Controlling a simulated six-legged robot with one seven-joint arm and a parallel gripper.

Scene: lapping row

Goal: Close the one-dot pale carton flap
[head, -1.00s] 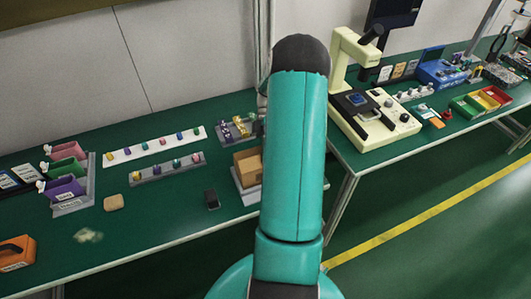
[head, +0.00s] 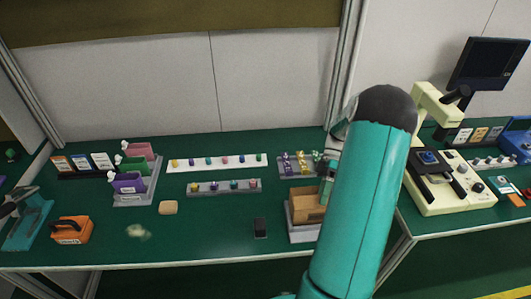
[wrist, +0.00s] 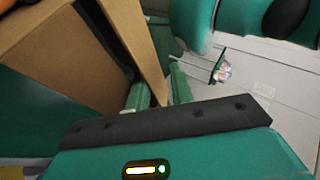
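A tan open-topped carton (head: 307,207) stands on a pale base near the right end of the left bench. In the wrist view, its tan side (wrist: 55,48) fills the upper left, with a raised flap (wrist: 135,40) beside it. I cannot make out any dots on the flap. My gripper (head: 327,183) is at the carton's upper right, partly hidden behind my arm. In the wrist view, green finger parts of my gripper (wrist: 160,92) lie close to the flap's lower end. I cannot tell whether they touch it or how far apart they are.
A grey rack with purple and yellow pieces (head: 297,164) stands just behind the carton. A small black block (head: 260,228) lies to its left. A cream microscope-like machine (head: 445,190) stands on the right bench.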

